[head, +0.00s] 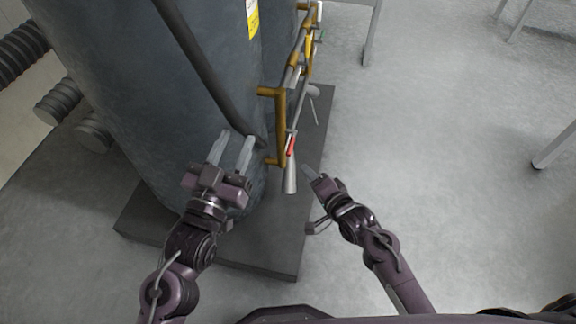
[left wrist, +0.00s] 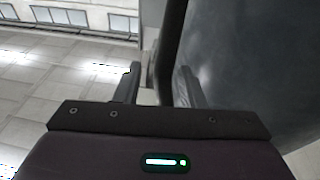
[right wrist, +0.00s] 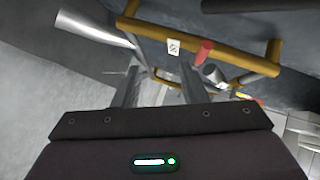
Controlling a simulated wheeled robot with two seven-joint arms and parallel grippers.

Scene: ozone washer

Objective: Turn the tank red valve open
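The tank (head: 140,90) is a large dark grey cylinder on the left in the head view. The red valve part (head: 291,144) is small and sits beside the brass pipe (head: 281,120) at the tank's right side. It also shows as a red grip in the right wrist view (right wrist: 203,51), ahead of the fingers and right of them. My right gripper (head: 307,171) is open and empty, just right of and below the valve, apart from it. Its spread fingers show in the right wrist view (right wrist: 158,85). My left gripper (head: 235,138) is open and empty in front of the tank.
A dark pipe (head: 205,65) runs down the tank close to my left fingers. A grey cylindrical piece (head: 290,178) hangs below the red part, close to my right gripper. The tank stands on a dark base (head: 262,262). Floor to the right (head: 440,170) is clear.

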